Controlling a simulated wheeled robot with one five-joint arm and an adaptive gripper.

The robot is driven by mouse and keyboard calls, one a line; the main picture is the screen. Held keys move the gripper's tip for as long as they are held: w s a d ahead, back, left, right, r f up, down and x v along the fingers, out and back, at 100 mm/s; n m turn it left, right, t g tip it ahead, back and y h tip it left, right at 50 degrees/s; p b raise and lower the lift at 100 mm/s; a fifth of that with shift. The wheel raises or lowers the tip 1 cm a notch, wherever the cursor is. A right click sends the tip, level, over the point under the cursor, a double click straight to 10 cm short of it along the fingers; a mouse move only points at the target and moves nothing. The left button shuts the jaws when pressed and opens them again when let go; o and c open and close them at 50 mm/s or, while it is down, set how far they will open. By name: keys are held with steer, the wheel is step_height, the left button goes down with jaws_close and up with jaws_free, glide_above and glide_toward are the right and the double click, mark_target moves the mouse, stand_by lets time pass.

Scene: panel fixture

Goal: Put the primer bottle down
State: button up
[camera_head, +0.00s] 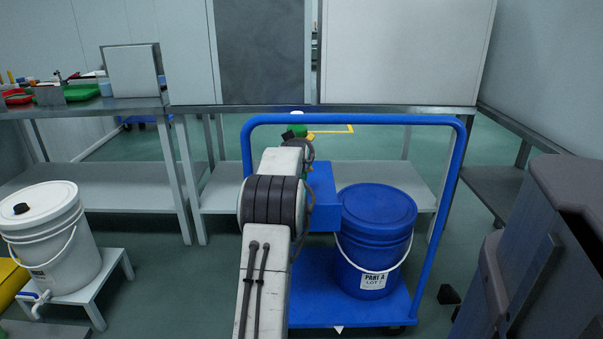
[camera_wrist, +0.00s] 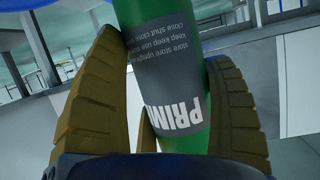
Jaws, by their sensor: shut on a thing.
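The primer bottle (camera_wrist: 180,70) is green with a dark grey label, whose lettering appears upside down in the wrist view. My gripper (camera_wrist: 175,100) is shut on it, with ribbed yellow-brown fingers on either side of the bottle. The bottle's ends run out of the wrist view or behind the gripper. In the head view, a small part of the green bottle (camera_head: 298,131) shows beyond my arm, in front of the workbench and near the top of the blue cart handle. My arm hides most of the gripper there. What lies directly under the bottle is hidden.
A blue cart (camera_head: 462,185) carries a lidded blue bucket (camera_head: 376,220) labelled PART A. A grey bench (camera_head: 400,112) with upright panels (camera_head: 400,50) stands behind. A white bucket (camera_head: 45,240) sits on a low stand at left. Dark machinery (camera_head: 535,250) stands at right.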

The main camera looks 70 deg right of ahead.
steer(key=shift+d+f+b, duration=0.25)
steer(key=shift+f+b, duration=0.2)
steer(key=shift+f, duration=0.3)
steer(key=shift+f+b, duration=1.25)
steer(key=shift+f, duration=1.4)
steer(key=shift+f, duration=0.1)
steer(key=shift+f, duration=0.1)
steer(key=o, duration=1.2)
